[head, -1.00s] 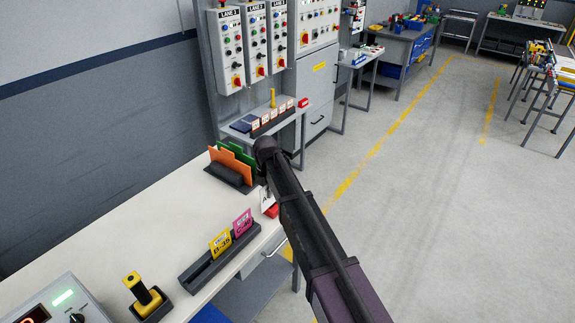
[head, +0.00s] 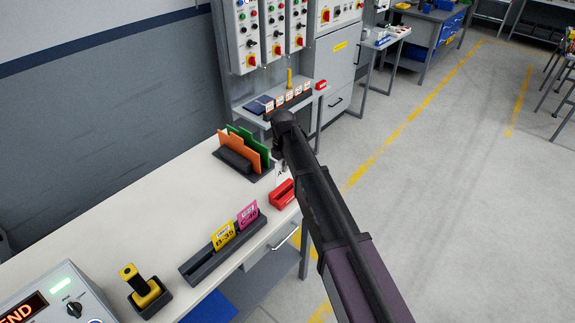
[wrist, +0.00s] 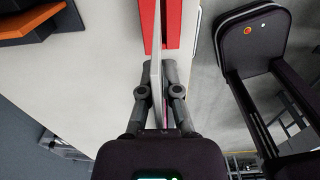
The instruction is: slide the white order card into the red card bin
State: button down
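The white order card (wrist: 155,72) shows nearly edge-on in the wrist view, between the two fingers of my gripper (wrist: 160,80). My gripper is shut on it. In the head view only a sliver of the card (head: 282,169) shows beside my arm, which hides the gripper. The red card bin (head: 282,194) sits at the right edge of the white bench, just nearer the camera than the card. In the wrist view the bin (wrist: 174,25) shows red on both sides of the card's line, beyond the fingertips. I cannot tell whether card and bin touch.
A dark rack (head: 195,270) holds a yellow card (head: 223,237) and a pink card (head: 247,214). A dark sorter with orange and green dividers (head: 243,150) stands behind the bin. A yellow-handled device (head: 145,290) stands front left. The bench (head: 130,215) left of the rack is clear.

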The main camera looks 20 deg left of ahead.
aim_at(285, 177)
jog(key=shift+w+d, duration=0.15)
jog(key=shift+d, duration=0.05)
jog(key=shift+f, duration=0.15)
jog(key=shift+f+b, duration=2.3)
jog(key=shift+b, duration=0.1)
jog(key=shift+f, duration=0.15)
jog(key=shift+f+b, duration=1.75)
jog(key=shift+b, duration=0.15)
jog(key=c, duration=0.7)
grip_release()
